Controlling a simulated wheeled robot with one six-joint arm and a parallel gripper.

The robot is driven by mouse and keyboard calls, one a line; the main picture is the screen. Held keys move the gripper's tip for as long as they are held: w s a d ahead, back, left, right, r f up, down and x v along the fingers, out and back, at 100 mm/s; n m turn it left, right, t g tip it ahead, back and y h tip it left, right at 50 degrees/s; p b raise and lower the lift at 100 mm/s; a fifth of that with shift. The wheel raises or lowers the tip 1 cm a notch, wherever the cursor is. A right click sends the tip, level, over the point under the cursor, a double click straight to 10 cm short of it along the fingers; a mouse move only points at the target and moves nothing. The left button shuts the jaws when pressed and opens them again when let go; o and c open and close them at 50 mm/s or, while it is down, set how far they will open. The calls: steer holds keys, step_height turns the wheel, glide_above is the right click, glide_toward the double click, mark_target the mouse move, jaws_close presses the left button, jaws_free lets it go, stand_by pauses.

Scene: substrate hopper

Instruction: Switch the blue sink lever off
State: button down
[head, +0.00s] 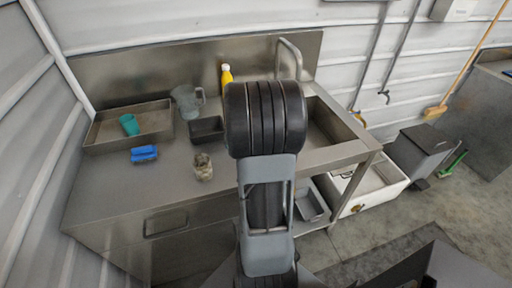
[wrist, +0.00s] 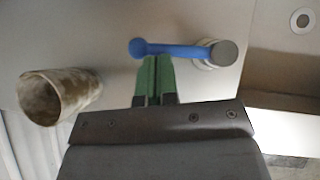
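The blue lever (wrist: 180,51) shows in the wrist view. Its round grey hub (wrist: 226,53) is at the right, and its arm runs left to a rounded blue end. My gripper (wrist: 154,62) has two green fingers close together with only a thin dark line between them. They look shut with nothing between them. Their tips are just below the lever arm in the picture, near its rounded end; I cannot tell whether they touch it. In the head view my arm hides the lever and the gripper. The sink basin (head: 332,125) shows right of my arm, with a curved faucet (head: 290,48) behind.
A mottled brown cup (wrist: 60,95) stands left of my gripper and also shows in the head view (head: 203,167). The steel counter holds a blue block-like item (head: 143,153), a tray (head: 105,137) with a teal cup (head: 129,124), a clear jug (head: 185,102), a dark container (head: 206,130) and a yellow bottle (head: 227,77).

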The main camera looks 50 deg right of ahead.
steer(key=shift+w, duration=0.1)
stand_by(0.6)
steer(key=s, duration=0.1)
steer(key=s+a+r, duration=0.1)
steer(key=s+a+r+p, duration=0.1)
steer(key=s, duration=0.1)
steer(key=shift+a, duration=0.2)
steer(key=a+p+v, duration=0.1)
steer(key=p+v, duration=0.2)
steer(key=v, duration=0.5)
steer(key=shift+a+p, duration=0.3)
steer(key=shift+p, duration=0.05)
steer(key=shift+r, duration=0.1)
